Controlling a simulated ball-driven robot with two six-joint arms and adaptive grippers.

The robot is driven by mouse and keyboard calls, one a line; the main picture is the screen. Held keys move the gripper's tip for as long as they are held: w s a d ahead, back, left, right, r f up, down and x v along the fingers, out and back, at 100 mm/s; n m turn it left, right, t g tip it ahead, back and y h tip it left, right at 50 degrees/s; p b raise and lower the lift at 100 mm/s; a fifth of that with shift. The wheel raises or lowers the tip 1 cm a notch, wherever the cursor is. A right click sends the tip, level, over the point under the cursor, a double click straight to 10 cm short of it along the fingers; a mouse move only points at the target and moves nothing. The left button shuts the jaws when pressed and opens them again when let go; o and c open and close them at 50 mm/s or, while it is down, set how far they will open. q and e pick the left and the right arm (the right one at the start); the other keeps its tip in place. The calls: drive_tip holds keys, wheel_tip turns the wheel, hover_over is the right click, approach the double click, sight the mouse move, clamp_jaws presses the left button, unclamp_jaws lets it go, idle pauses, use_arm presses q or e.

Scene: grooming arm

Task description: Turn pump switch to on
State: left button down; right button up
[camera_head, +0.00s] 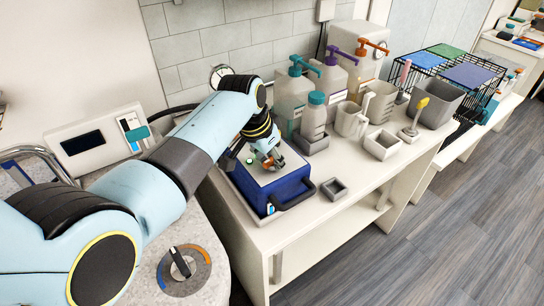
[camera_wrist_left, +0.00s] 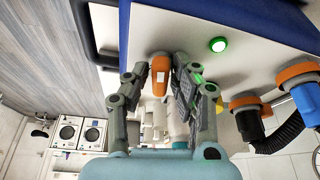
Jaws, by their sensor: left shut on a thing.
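The pump (camera_head: 272,190) is a blue box with a pale top panel, standing on the white counter. Its switch (camera_wrist_left: 160,72) is an orange knob with a white mark, seen in the left wrist view. A green light (camera_wrist_left: 218,45) glows on the panel beside the switch; it also shows in the head view (camera_head: 250,161). My left gripper (camera_head: 271,163) is down at the panel, its two fingers (camera_wrist_left: 160,80) on either side of the switch and shut on it. In the head view the gripper mostly hides the switch. My right gripper is in neither view.
Pump bottles (camera_head: 292,95), a white jug (camera_head: 352,118) and small trays (camera_head: 381,145) stand on the counter (camera_head: 315,212) behind and right of the pump. Two orange-collared hose fittings (camera_wrist_left: 245,103) lie close to my left fingers. A dial (camera_head: 181,265) is at the front left.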

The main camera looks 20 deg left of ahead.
sight(266, 165)
use_arm(q)
drive_tip(key=shift+s+n+y, duration=0.1)
drive_tip(key=shift+n+y, duration=0.4)
drive_tip(key=shift+n, duration=0.9)
drive_tip(key=shift+f, duration=0.1)
drive_tip(key=c, duration=1.2)
unclamp_jaws()
drive_tip(key=shift+v, duration=4.05)
drive_tip(key=o, duration=0.6)
